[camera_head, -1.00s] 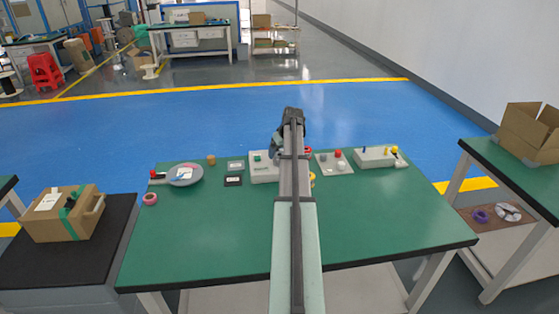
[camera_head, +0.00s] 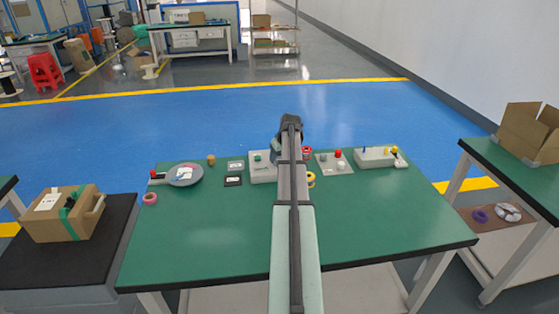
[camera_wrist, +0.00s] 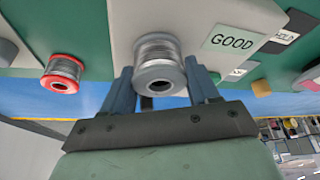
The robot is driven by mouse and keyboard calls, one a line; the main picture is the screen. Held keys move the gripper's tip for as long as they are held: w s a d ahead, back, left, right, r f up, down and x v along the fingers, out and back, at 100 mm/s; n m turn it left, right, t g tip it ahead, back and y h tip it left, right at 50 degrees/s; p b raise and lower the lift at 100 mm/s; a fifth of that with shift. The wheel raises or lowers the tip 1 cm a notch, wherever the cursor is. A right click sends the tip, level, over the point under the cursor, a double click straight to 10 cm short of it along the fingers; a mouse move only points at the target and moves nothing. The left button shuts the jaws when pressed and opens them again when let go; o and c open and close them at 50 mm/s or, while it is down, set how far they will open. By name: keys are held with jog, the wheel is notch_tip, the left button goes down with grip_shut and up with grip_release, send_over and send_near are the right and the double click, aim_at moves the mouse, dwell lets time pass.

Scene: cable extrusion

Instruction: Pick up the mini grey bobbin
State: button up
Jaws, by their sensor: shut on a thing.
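The mini grey bobbin (camera_wrist: 158,50) is wound with shiny wire and has grey flanges. In the wrist view it sits between the two blue-grey fingers of my gripper (camera_wrist: 159,73), which are shut on it. Behind it is the pale box with a GOOD label (camera_wrist: 234,42); I cannot tell whether the bobbin still touches that box. In the head view my arm runs up the middle of the table and hides the bobbin and most of my fingers.
A red bobbin (camera_wrist: 62,74) stands beside the box, and a yellow bobbin (camera_head: 311,180) is close by my arm. The front of the green table (camera_head: 400,225) is clear.

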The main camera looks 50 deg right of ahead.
jog(key=shift+c, duration=0.9)
